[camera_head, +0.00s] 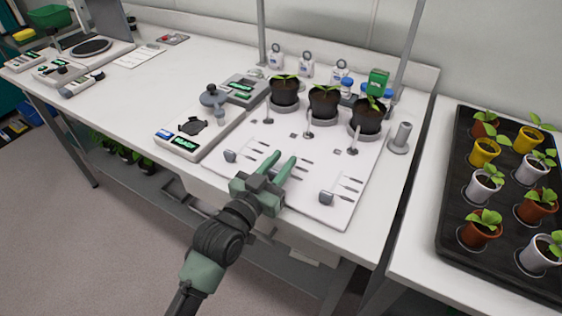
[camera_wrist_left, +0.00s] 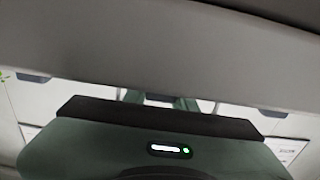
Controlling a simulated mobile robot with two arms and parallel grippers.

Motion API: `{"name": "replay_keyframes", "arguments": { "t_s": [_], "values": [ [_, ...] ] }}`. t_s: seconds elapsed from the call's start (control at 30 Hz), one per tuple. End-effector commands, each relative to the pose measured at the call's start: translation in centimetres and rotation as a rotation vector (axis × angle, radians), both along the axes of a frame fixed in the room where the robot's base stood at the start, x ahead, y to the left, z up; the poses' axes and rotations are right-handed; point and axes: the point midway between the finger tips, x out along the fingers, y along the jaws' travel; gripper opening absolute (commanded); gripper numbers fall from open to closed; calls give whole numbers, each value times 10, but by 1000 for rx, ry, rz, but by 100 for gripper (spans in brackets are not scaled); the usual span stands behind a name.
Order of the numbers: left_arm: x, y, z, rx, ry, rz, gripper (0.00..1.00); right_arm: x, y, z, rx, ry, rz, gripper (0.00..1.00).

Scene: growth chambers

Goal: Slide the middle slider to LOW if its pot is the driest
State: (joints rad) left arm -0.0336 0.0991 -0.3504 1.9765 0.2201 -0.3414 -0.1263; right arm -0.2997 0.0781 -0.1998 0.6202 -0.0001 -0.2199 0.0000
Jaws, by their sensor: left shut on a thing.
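Three black pots with seedlings stand at the back of a white slider board (camera_head: 330,216): the left pot (camera_head: 284,92), the middle pot (camera_head: 323,104) and the right pot (camera_head: 365,121). The left slider knob (camera_head: 230,156) and right slider knob (camera_head: 326,198) are at the near ends of their tracks. The wrist view shows mostly my gripper housing, with the green fingers (camera_wrist_left: 160,100) partly visible. I cannot read soil dryness. My right gripper is out of view.
A scale-like device (camera_head: 192,130) stands left of the board. A black tray (camera_head: 448,210) of potted seedlings lies on the right.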

Motion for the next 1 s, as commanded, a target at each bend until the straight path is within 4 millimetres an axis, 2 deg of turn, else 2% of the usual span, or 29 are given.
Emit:
{"name": "replay_keyframes", "arguments": {
  "t_s": [0.7, 1.0],
  "values": [
    [0, 0, 0, 0, 0, 0, 0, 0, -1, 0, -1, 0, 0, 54],
    [27, -13, 1, -1, 0, 0, 0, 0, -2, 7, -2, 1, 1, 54]
  ]
}}
